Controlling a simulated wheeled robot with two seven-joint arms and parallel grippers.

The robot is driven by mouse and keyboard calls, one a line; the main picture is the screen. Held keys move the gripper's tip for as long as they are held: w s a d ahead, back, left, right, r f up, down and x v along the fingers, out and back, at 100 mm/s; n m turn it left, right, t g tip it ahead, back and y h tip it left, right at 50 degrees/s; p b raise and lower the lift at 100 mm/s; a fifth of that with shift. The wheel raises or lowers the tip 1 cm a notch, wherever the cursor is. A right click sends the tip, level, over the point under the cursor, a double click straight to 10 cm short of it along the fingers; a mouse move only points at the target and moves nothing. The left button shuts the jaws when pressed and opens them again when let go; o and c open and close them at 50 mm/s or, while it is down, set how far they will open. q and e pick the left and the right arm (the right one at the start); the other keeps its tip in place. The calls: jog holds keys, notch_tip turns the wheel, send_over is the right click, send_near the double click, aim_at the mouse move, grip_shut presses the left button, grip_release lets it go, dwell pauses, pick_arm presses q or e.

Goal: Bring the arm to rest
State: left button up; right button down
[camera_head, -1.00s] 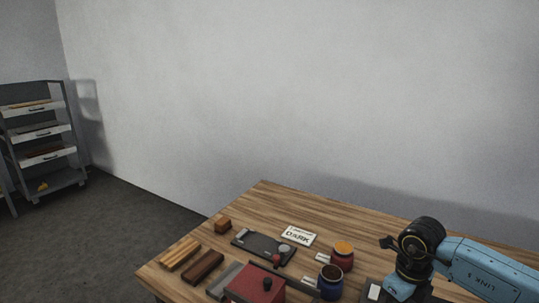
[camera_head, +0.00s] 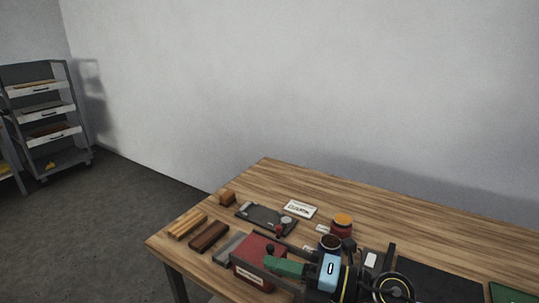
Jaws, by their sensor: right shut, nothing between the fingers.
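My right arm comes in from the bottom edge, right of the middle. Its right gripper (camera_head: 272,264) points left, with green fingers shut and empty. The fingers show in front of the red box (camera_head: 250,276) on the wooden table (camera_head: 400,234); I cannot tell how far they are above it. My left gripper is out of view.
A jar with an orange top (camera_head: 341,227), a dark-filled jar (camera_head: 330,244), a black tray (camera_head: 266,219) and a white card (camera_head: 300,209) are near the gripper. Wooden blocks (camera_head: 209,237) lie at left. A shelf rack (camera_head: 42,108) stands far left.

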jog(key=w+d+r+m+t+h, duration=0.1)
jog(key=d+m+t+h, duration=0.4)
jog(key=m, duration=0.5)
jog(key=w+d+r+m+t+h, duration=0.2)
jog(key=d+m+t+h, duration=0.25)
jog(key=m+t, duration=0.4)
jog(key=s+d+f+m+g+h, duration=0.75)
jog(key=d+f+m+h, duration=0.2)
jog(key=f+m, duration=0.3)
jog(key=s+d+f+m+g+y, duration=0.1)
jog(key=s+f+m+g, duration=0.1)
jog(key=s+f+g, duration=0.5)
jog(key=s+f+m+g+y, duration=0.1)
jog(key=s+f+g, duration=0.1)
jog(key=s, duration=0.9)
notch_tip(320, 180, down, 27)
jog(key=s+g+b, duration=0.1)
jog(key=s, duration=0.1)
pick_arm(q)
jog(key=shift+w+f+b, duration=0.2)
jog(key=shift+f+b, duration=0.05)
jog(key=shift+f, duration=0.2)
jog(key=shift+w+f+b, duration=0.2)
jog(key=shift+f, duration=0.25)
pick_arm(e)
jog(key=s+d+f+g, duration=0.1)
jog(key=s+d+f, duration=0.2)
jog(key=s+f, duration=1.2)
jog(key=shift+s+g, duration=0.3)
jog(key=shift+s, duration=0.05)
